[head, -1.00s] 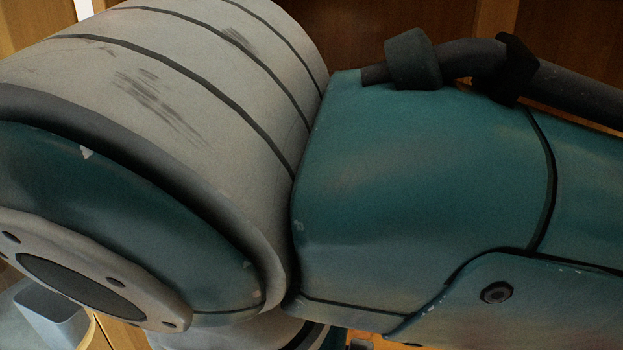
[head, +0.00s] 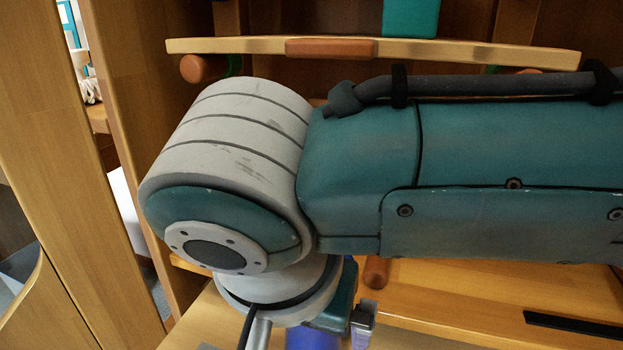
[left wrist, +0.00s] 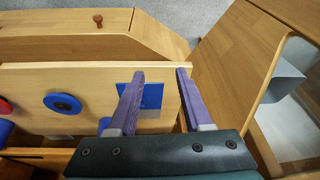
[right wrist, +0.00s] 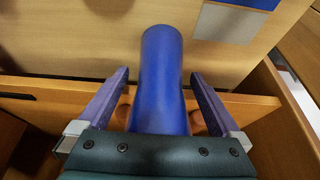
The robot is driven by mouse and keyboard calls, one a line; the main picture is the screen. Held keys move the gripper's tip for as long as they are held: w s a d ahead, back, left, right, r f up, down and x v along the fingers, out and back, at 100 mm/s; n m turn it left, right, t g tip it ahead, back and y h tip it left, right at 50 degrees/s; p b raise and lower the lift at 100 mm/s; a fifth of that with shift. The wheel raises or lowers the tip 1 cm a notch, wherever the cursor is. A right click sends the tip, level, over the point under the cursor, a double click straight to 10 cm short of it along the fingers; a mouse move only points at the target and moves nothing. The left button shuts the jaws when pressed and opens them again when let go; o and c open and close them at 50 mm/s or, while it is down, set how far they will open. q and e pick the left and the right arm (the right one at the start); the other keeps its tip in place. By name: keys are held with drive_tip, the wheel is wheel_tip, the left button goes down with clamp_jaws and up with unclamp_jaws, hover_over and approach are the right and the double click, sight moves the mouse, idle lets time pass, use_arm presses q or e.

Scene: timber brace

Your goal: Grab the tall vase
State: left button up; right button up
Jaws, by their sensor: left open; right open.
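The tall vase is most likely the smooth blue cylinder (right wrist: 162,80) in the right wrist view. A short blue stretch of it (head: 312,338) shows at the bottom of the head view, below my right wrist. My right gripper (right wrist: 160,75) is open, with one purple finger on each side of the cylinder and a visible gap to both. The cylinder's near end is hidden by the gripper body. My left gripper (left wrist: 160,74) is open and empty in the left wrist view, over a pale wooden board.
The head view shows a wooden shelf edge (head: 480,53) with a teal block (head: 410,18) above it. A dark bar (head: 575,327) lies on the wood at lower right. The left wrist view shows a blue disc (left wrist: 62,103) and blue square (left wrist: 150,95) on the board.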

drive_tip(key=shift+w+f, duration=0.1)
clamp_jaws()
idle(0.8)
